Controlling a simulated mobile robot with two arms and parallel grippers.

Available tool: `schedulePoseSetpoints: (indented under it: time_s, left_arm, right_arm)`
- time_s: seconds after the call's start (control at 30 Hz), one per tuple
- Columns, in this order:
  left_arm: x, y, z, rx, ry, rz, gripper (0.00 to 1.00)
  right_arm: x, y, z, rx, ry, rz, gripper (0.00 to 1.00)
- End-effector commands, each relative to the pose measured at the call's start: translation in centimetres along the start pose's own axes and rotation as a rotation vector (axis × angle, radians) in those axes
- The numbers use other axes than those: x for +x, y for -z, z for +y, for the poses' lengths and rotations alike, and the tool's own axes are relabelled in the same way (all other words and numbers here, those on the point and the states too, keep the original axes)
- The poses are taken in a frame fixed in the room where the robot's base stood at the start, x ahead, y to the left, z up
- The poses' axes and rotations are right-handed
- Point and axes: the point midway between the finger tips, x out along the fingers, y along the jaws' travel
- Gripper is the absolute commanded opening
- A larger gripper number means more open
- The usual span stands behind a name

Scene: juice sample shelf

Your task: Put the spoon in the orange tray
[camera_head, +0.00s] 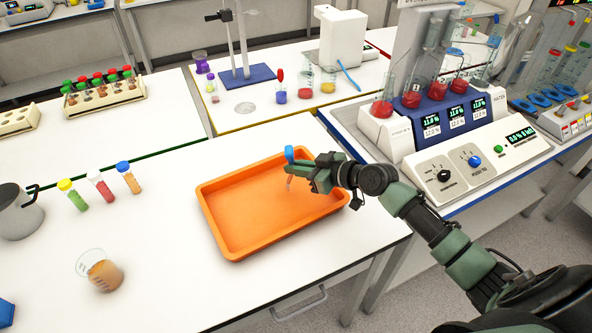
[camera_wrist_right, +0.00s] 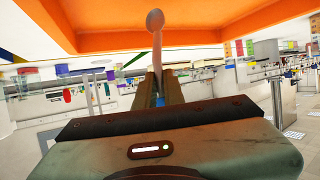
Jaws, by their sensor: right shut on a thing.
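The orange tray (camera_head: 262,205) lies on the white bench, with its rim and wall also at the top of the right wrist view (camera_wrist_right: 200,38). My right gripper (camera_head: 294,172) is above the right part of the tray. It is shut on the spoon, whose blue end (camera_head: 290,153) sticks up above the fingers and whose pale lower part (camera_head: 289,184) points down toward the tray floor. In the right wrist view the spoon's bowl (camera_wrist_right: 155,20) and thin handle extend beyond the fingers (camera_wrist_right: 159,84). I cannot tell whether the bowl touches the tray. My left gripper is not in view.
Several capped tubes (camera_head: 100,184) and a beaker of brown liquid (camera_head: 104,273) stand left of the tray. A metal jug (camera_head: 18,213) is at the far left. A machine with red beakers (camera_head: 440,125) stands to the right. The bench in front of the tray is clear.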

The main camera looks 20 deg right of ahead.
Motion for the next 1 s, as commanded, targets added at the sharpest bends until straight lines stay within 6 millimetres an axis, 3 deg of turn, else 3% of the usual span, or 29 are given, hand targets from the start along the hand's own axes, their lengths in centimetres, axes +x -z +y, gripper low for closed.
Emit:
schedulePoseSetpoints:
  time_s: [0.13, 0.47, 0.57, 0.6, 1.0]
  left_arm:
    - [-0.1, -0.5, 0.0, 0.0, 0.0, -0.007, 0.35]
    - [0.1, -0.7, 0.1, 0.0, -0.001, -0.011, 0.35]
    - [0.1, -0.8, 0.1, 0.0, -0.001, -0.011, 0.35]
    - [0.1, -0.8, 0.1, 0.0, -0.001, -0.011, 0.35]
    - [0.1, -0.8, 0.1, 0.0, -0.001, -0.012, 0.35]
  right_arm:
    - [0.6, -1.5, 0.0, 0.001, -0.001, 0.001, 0.0]
    - [0.7, -1.8, 0.0, -0.001, -0.001, 0.001, 0.0]
    - [0.7, -1.7, 0.0, -0.001, -0.001, 0.001, 0.29]
    - [0.7, -1.7, 0.0, -0.001, -0.001, 0.001, 0.31]
    - [0.2, -1.7, 0.1, -0.002, -0.002, 0.0, 0.31]
